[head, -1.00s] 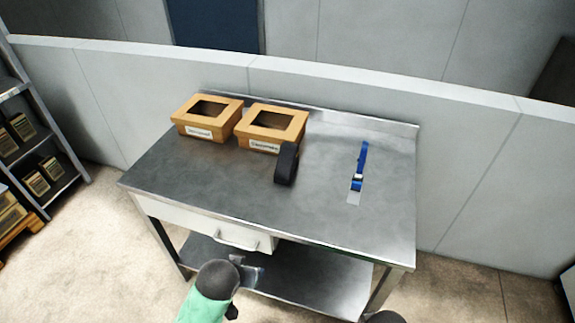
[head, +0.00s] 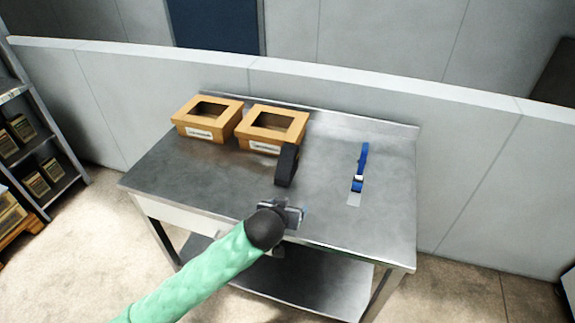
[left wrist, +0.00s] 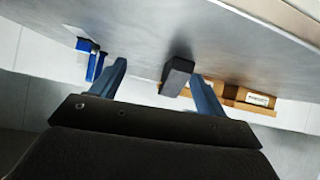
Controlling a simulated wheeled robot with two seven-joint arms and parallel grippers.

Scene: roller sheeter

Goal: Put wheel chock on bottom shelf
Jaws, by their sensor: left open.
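The black wheel chock (head: 287,165) stands on the steel table top, just in front of the right-hand cardboard box. It also shows in the left wrist view (left wrist: 177,76), between the two fingers and beyond them. My left gripper (head: 291,214) is open and empty over the table's front edge, a little nearer than the chock and apart from it; its blue fingers show in the left wrist view (left wrist: 160,88). The bottom shelf (head: 310,277) is a bare steel sheet under the table, partly hidden by my left arm. My right gripper is not in view.
Two open cardboard boxes (head: 207,119) (head: 272,129) stand at the table's back left. A drawer (head: 190,219) hangs under the table top at the left. The table's front right is clear.

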